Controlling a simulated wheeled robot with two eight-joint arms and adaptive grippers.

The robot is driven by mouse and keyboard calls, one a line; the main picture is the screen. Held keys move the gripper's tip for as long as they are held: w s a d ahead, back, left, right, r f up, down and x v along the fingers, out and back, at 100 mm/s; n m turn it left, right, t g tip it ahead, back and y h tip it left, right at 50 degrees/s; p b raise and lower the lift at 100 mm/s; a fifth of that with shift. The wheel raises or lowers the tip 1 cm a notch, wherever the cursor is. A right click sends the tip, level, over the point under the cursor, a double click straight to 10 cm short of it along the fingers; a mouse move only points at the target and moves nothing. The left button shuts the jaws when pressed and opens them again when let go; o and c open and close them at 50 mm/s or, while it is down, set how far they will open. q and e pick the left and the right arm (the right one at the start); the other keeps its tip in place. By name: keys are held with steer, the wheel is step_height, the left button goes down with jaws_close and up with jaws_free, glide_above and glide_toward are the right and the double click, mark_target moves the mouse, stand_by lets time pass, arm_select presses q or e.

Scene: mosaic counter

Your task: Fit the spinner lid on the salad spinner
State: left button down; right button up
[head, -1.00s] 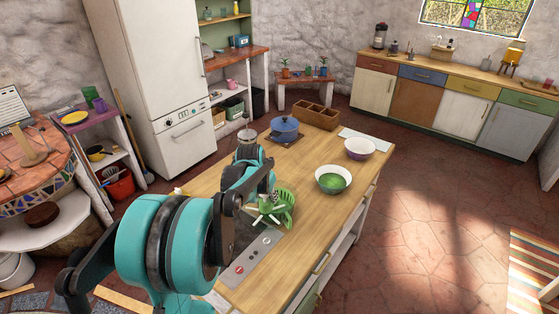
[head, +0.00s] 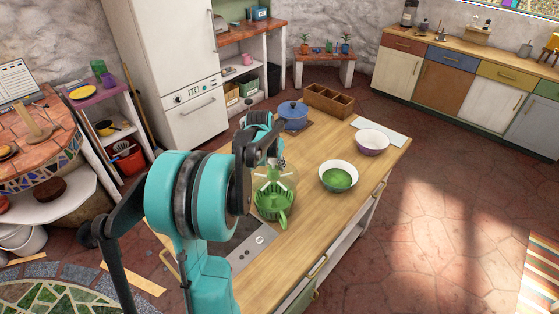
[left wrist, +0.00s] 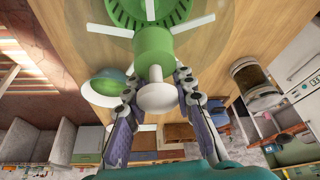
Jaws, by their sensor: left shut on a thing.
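The spinner lid is a clear part with white spokes (head: 275,178) and a green hub (left wrist: 153,47) that ends in a white knob (left wrist: 157,97). My left gripper (left wrist: 157,76) is shut on the lid at its knob end. In the head view this gripper (head: 274,160) is partly hidden by my own arm, above the counter. A green slotted part (head: 272,205), probably the salad spinner's basket, shows just below the spokes; it also shows in the left wrist view (left wrist: 125,12). Whether lid and spinner touch is unclear. My right gripper is not in view.
On the wooden counter (head: 318,218) stand a green-filled bowl (head: 338,178), a white and purple bowl (head: 373,141), a blue pot (head: 293,117) and a wooden divided box (head: 330,101). A glass jar (left wrist: 250,75) shows in the left wrist view. The counter's front right is clear.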

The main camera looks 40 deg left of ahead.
mark_target(272, 170)
arm_select(q)
steer(key=shift+s+f+b, duration=0.15)
steer(key=shift+f+b, duration=0.15)
steer(key=shift+f, duration=0.1)
steer(key=shift+f+b, duration=1.75)
steer(key=shift+f, duration=0.8)
steer(key=shift+f+b, duration=0.6)
steer(key=shift+f, duration=0.1)
steer(key=c, duration=1.2)
jaws_free()
steer(key=v, duration=1.2)
